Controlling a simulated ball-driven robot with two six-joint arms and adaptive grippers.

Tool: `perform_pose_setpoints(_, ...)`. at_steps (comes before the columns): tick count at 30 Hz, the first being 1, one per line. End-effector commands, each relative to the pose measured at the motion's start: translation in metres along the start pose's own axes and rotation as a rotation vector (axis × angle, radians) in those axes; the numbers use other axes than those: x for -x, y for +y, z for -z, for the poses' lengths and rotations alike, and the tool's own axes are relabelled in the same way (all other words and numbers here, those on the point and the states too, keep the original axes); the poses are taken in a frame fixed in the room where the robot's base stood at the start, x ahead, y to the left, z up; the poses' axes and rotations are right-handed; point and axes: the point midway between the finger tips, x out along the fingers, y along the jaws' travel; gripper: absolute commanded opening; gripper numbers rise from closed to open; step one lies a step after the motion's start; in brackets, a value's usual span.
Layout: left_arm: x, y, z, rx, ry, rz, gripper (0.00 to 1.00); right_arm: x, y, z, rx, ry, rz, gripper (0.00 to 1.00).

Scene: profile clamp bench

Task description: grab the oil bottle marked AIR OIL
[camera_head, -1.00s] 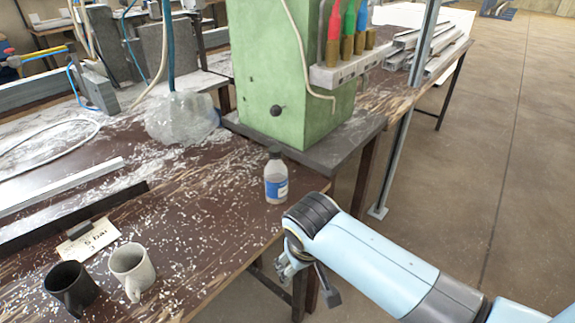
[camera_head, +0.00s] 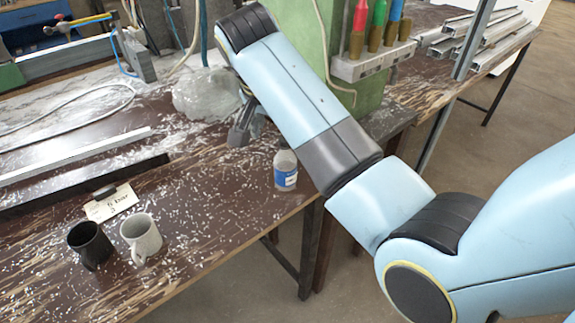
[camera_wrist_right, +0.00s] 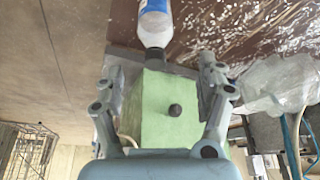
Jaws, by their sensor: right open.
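The oil bottle (camera_head: 286,171) stands upright on the brown bench near its front edge, clear with a blue and white label. Its top is hidden behind my right arm in the head view. In the right wrist view the bottle (camera_wrist_right: 155,22) is at the top, its dark cap pointing down the picture, beyond the fingertips. The label's writing is too small to read. My right gripper (camera_head: 246,122) is over the bench, left of and behind the bottle. Its fingers (camera_wrist_right: 160,80) are spread, with nothing held between them. My left gripper is not in view.
A green machine block (camera_head: 290,20) stands behind the bottle, partly hidden by my arm. A cloudy lump (camera_head: 203,95) sits to its left. A black mug (camera_head: 90,243), a white mug (camera_head: 141,237) and a card (camera_head: 112,203) are at the front left. Shavings litter the bench.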

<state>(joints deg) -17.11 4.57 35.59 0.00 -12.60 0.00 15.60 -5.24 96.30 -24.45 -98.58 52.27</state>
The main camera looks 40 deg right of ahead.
Motion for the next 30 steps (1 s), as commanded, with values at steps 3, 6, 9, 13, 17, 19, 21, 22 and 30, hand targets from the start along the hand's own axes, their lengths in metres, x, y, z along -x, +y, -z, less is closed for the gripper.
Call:
perform_pose_setpoints(3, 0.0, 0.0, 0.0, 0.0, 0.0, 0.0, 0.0, -0.023, 0.002, -0.001, 0.003, -0.001, -0.005, 0.73)
perform_pose_setpoints(6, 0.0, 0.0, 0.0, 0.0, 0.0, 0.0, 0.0, -0.036, 0.002, 0.0, 0.002, 0.0, -0.003, 0.73)
perform_pose_setpoints(9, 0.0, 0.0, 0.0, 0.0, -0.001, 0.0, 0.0, -0.043, 0.002, -0.001, 0.003, 0.0, -0.001, 0.73)
perform_pose_setpoints(13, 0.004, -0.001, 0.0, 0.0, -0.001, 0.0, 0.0, -0.057, 0.005, -0.001, 0.004, -0.001, -0.003, 0.73)
perform_pose_setpoints(17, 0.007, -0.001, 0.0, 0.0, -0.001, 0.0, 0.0, -0.078, 0.008, -0.001, 0.004, -0.001, -0.002, 0.73)
perform_pose_setpoints(19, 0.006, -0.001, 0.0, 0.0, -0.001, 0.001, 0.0, -0.088, 0.007, -0.001, 0.004, -0.001, -0.002, 0.73)
perform_pose_setpoints(21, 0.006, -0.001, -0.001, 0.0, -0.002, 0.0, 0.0, -0.093, 0.007, -0.002, 0.003, -0.001, -0.001, 0.73)
perform_pose_setpoints(22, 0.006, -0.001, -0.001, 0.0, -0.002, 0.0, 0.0, -0.095, 0.007, -0.002, 0.003, -0.001, -0.001, 0.73)
perform_pose_setpoints(30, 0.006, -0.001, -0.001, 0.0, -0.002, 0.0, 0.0, -0.096, 0.007, -0.002, 0.003, -0.001, 0.001, 0.67)
